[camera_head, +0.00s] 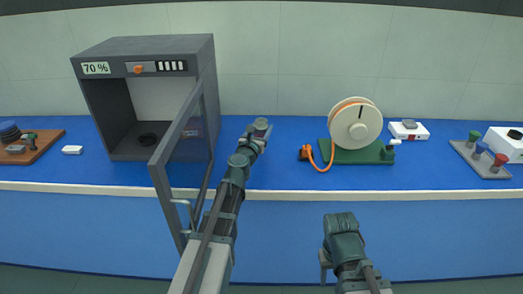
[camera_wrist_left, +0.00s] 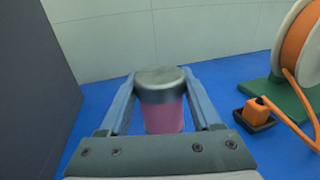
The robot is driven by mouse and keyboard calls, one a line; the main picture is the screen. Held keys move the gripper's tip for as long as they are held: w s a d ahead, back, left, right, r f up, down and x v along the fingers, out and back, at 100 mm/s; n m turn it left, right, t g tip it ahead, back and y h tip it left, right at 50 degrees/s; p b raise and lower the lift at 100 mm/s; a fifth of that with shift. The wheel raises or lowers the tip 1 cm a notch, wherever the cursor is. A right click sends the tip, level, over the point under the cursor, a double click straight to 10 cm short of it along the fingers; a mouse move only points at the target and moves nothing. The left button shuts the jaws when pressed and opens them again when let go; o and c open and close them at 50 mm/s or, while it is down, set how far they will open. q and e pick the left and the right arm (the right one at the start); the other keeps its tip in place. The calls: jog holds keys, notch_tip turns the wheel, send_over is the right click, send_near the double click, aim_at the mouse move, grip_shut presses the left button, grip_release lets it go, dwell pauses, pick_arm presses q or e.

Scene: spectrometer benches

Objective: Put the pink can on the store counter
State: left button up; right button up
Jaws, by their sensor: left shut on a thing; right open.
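A pink can with a grey metal lid (camera_wrist_left: 163,115) stands upright between the fingers of my left gripper (camera_wrist_left: 163,118) in the left wrist view. The gripper is shut on it. In the head view its grey lid (camera_head: 262,122) shows at the end of my left arm, with my left gripper (camera_head: 258,131) around it, over the blue counter (camera_head: 285,172). The can's lower end is hidden, so I cannot tell whether it touches the counter. My right gripper (camera_head: 328,266) is open, low in front of the counter, and mostly hidden by its own wrist.
A grey cabinet marked 70 % (camera_head: 145,52) stands left of my left gripper, its door (camera_head: 175,150) swung open towards me. An orange cable reel on a green base (camera_head: 355,125) stands to the right. Bare blue counter lies between them.

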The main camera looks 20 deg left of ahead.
pick_arm(q)
jog(key=shift+f+b, duration=2.05)
jog(key=shift+f, duration=0.55)
pick_arm(e)
jog(key=shift+f, duration=2.65)
pick_arm(q)
jog(key=shift+f, duration=0.1)
pick_arm(e)
jog(key=shift+f, duration=0.1)
pick_arm(q)
jog(key=shift+f, duration=0.15)
jog(key=o, duration=1.5)
